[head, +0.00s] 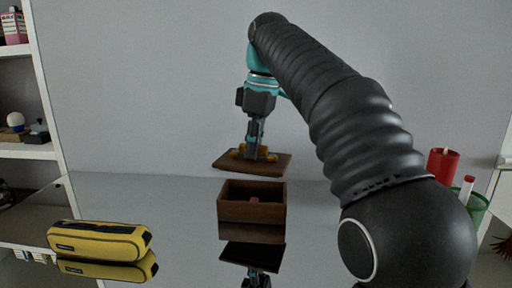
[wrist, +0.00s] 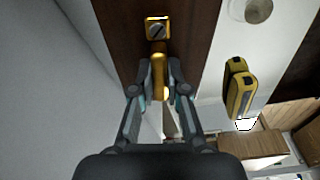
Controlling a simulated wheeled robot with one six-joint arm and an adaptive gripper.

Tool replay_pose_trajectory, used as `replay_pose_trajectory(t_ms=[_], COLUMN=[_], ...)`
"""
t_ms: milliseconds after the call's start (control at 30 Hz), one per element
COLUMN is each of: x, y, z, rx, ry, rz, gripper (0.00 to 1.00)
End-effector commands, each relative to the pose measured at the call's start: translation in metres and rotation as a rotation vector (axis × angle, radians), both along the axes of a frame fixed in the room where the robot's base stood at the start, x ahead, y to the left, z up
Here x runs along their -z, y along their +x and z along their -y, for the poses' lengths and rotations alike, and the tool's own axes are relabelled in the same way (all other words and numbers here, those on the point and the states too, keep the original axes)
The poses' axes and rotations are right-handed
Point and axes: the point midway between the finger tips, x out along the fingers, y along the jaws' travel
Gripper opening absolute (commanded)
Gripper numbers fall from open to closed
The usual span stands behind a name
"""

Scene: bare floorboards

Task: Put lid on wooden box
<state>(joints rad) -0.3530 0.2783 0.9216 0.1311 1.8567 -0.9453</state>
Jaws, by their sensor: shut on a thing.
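The wooden box (head: 236,210) is brown and open at the top, standing on a glossy table. Something small and reddish shows inside it. The lid (head: 225,165) is a flat dark brown board with a gold handle. It hangs in the air above the box, slightly tilted in the head view, with a gap between them. My gripper (head: 254,152) is shut on the lid's handle. In the wrist view the gripper (wrist: 158,78) has its fingers on both sides of the gold handle (wrist: 159,70), and the lid (wrist: 122,28) fills the top middle.
A yellow pouch (head: 98,241) lies on the glossy table (head: 180,215) left of the box; it also shows in the wrist view (wrist: 236,92). A red cup (head: 441,163) and a green cup (head: 473,206) stand at the right. Shelves (head: 25,150) are at the left.

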Motion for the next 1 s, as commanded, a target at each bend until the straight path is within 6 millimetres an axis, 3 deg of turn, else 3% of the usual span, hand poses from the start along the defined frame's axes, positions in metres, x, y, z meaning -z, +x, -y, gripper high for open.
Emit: replay_pose_trajectory(t_ms=[300,733,1000], x=[-0.001,0.002,0.018], y=[0.0,0.0,0.0], z=[0.0,0.0,0.0], rx=[-0.192,-0.196,-0.196], ry=[0.0,0.001,0.001], rz=[0.001,0.001,0.001], gripper=[0.0,0.0,0.0])
